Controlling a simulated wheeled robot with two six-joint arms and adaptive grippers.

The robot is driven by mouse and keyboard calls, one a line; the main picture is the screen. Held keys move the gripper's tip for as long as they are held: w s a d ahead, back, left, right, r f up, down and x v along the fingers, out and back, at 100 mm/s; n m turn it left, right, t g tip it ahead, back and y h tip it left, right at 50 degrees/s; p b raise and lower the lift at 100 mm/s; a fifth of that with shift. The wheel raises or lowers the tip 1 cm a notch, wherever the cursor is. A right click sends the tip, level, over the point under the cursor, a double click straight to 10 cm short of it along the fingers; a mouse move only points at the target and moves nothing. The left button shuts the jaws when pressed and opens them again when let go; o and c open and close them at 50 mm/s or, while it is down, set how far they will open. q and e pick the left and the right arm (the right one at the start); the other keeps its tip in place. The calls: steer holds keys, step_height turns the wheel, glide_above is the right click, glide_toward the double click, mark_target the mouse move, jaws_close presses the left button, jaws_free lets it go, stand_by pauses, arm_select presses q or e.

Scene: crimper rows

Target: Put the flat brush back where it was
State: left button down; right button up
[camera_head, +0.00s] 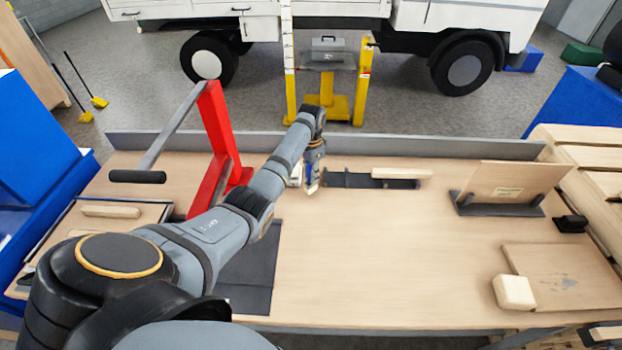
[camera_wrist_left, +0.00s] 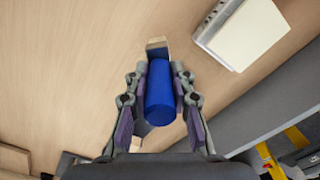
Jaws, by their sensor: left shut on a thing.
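My left gripper (camera_head: 314,168) is at the far middle of the workbench, pointing down. In the left wrist view the left gripper (camera_wrist_left: 160,100) is shut on a blue round handle, which I take to be the flat brush (camera_wrist_left: 160,92). A pale block-like end shows beyond the handle. In the head view the flat brush (camera_head: 311,183) hangs below the fingers, its pale tip low over the bench; I cannot tell whether it touches. A dark low holder (camera_head: 345,181) lies just right of the gripper. My right gripper is not in view.
A pale wooden bar (camera_head: 402,173) lies along the dark holder. A white box (camera_wrist_left: 243,32) is beside the gripper. A red clamp-like stand (camera_head: 215,140) rises to the left. A propped board (camera_head: 508,190) stands at right. The bench's middle (camera_head: 390,260) is clear.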

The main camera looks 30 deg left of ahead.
arm_select(q)
step_height(320, 180, down, 2)
steer(key=shift+s, duration=0.1)
steer(key=shift+f, duration=0.1)
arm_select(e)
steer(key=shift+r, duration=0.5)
arm_select(q)
steer(key=shift+f, duration=0.2)
steer(key=c, duration=1.1)
jaws_free()
steer(key=shift+c, duration=0.2)
